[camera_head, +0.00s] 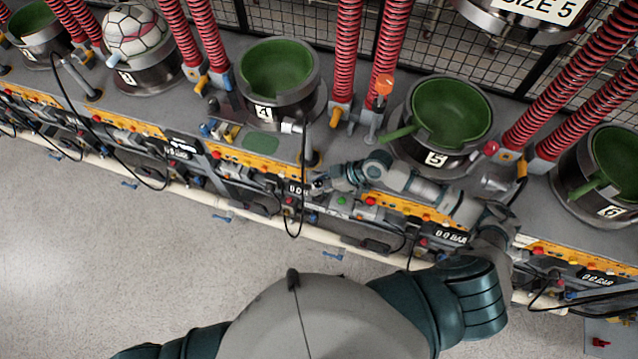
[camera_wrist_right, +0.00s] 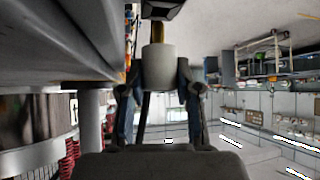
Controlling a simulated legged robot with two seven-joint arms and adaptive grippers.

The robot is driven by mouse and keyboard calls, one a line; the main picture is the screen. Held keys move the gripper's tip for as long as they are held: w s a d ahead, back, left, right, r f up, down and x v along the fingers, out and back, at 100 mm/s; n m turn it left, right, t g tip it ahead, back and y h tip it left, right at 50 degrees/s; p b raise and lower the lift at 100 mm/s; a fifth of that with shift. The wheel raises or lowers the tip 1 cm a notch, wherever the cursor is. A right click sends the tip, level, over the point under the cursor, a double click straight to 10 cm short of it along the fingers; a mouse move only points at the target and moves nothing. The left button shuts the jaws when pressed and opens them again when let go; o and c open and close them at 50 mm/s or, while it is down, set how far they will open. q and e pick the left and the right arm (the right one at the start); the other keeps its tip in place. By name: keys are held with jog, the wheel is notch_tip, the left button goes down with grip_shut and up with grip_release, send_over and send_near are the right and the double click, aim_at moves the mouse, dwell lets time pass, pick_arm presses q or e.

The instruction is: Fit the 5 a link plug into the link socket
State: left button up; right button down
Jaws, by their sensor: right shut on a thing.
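My right gripper (camera_head: 317,187) is at the front edge of the machine, below and left of the pot marked 5 (camera_head: 447,118). In the right wrist view my right gripper (camera_wrist_right: 158,92) is shut on a pale grey cylindrical plug (camera_wrist_right: 158,68), one finger on each side. A dark block with a yellow piece (camera_wrist_right: 157,30) lies just beyond the plug; I cannot tell whether they touch. In the head view the plug is too small to make out at the fingertips. I cannot single out the link socket with certainty. My left gripper is not in view.
A white connector (camera_head: 291,128) sits by the pot marked 4 (camera_head: 279,80). A black cable (camera_head: 300,205) hangs in a loop close to my right gripper. Red spring columns (camera_head: 347,50) stand behind.

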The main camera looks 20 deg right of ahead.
jog(key=shift+f, duration=0.15)
jog(key=shift+f, duration=0.4)
jog(key=shift+s, duration=0.1)
dwell(0.3)
jog(key=c, duration=0.7)
grip_release()
jog(key=shift+s, duration=0.1)
jog(key=shift+d, duration=0.1)
